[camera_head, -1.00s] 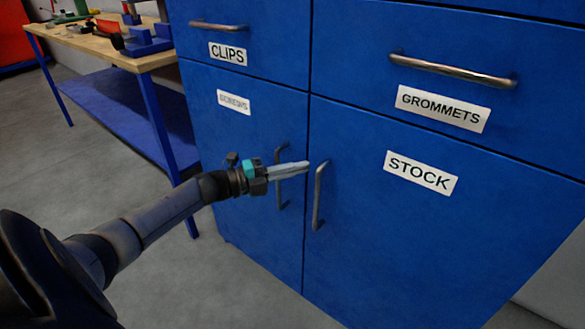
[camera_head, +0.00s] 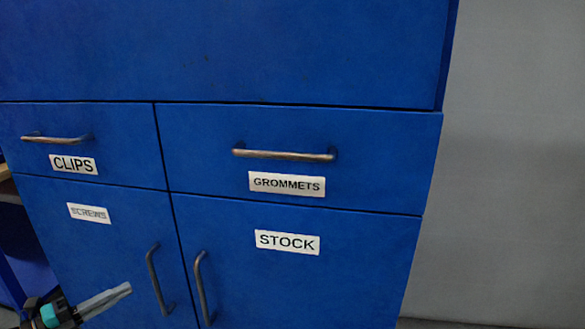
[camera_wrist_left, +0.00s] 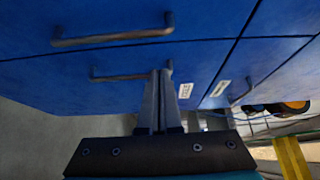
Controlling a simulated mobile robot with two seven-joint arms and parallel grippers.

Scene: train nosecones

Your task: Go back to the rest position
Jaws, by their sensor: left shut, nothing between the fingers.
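My left gripper (camera_head: 127,289) shows at the lower left of the head view, in front of the blue cabinet's SCREWS door (camera_head: 100,255). Its grey fingers are shut together with nothing between them. In the left wrist view the closed fingers (camera_wrist_left: 159,75) point at the cabinet front (camera_wrist_left: 215,20), with the two upright door handles showing sideways near them. I cannot tell how far the tips are from the cabinet. My right gripper is not in view.
The CLIPS drawer (camera_head: 110,120), GROMMETS drawer (camera_head: 370,150) and STOCK door (camera_head: 350,270) look closed. The SCREWS door handle (camera_head: 159,280) and STOCK door handle (camera_head: 203,288) stick out near my left gripper. A grey wall (camera_head: 515,160) is at the right.

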